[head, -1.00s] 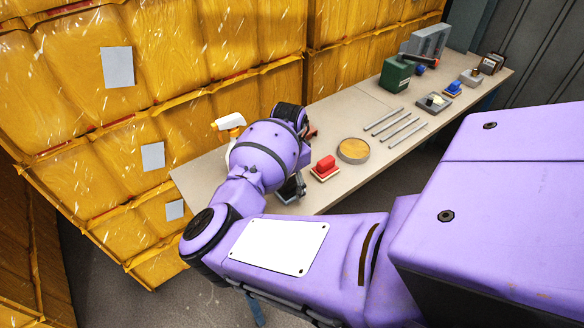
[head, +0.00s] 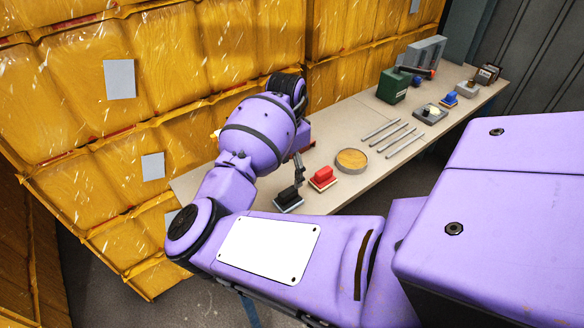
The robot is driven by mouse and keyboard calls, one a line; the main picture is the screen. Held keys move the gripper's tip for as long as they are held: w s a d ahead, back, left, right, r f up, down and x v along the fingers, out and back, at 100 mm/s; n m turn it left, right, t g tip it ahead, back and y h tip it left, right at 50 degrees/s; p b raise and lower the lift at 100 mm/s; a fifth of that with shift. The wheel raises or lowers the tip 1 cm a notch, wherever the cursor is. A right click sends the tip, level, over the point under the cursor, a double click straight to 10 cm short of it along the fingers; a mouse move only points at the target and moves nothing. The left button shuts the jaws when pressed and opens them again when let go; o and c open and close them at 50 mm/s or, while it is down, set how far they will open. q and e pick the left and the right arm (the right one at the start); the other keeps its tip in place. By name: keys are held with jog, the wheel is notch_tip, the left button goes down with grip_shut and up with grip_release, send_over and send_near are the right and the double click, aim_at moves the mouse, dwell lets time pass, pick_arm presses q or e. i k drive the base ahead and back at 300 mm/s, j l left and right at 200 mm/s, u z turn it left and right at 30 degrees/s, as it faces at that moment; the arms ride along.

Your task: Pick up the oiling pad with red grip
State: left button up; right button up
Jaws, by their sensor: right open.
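The oiling pad with red grip (head: 323,178) sits on the near edge of the table, just right of my right arm's wrist. Its red block grip stands on a pale base. My right gripper (head: 298,169) is only partly visible below the purple wrist. A dark finger shows just left of the red-grip pad, above the table, with no object seen in it. The rest of the gripper is hidden behind my wrist. My left gripper is not in view.
A black-grip pad (head: 288,198) sits left of the red one, and a round tan-topped dish (head: 351,160) to its right. Yellow wrapped stacks stand behind.

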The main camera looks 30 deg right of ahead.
aim_at(323, 180)
jog(key=z, duration=1.3)
